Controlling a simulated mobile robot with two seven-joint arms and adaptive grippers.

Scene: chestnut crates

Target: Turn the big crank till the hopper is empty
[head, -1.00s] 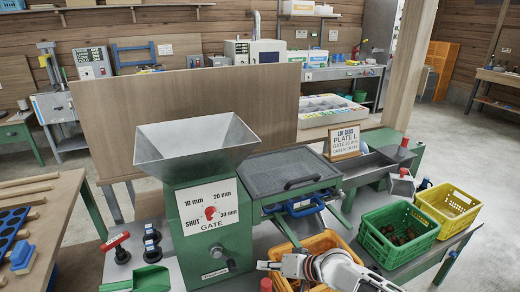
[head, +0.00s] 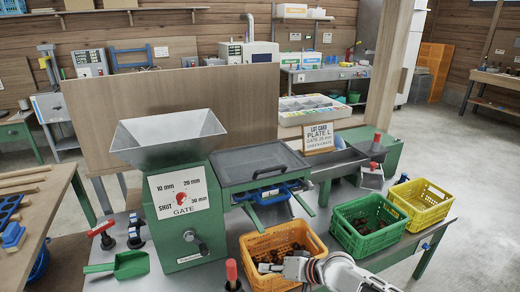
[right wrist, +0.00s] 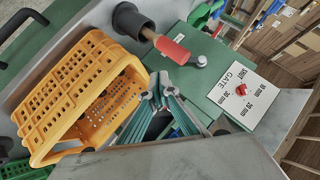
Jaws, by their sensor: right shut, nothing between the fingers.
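A grey metal hopper (head: 168,138) stands on a green machine housing (head: 188,240); its visible walls are bare, and its bottom is hidden. A short dark shaft end (head: 204,250) sticks out of the housing's front, with no arm seen on it. A red handle (head: 232,270) stands upright just right of the housing; in the right wrist view the handle (right wrist: 172,50) rises from a black socket (right wrist: 130,20). I cannot tell whether it is the big crank. My right gripper (head: 262,268) is shut and empty, right of the red handle, over the orange crate's near side. My left gripper is not in view.
An orange crate (head: 259,279) holds dark pieces. Green (head: 379,245) and yellow (head: 423,216) crates stand to its right. A gate dial (head: 181,201) faces front.

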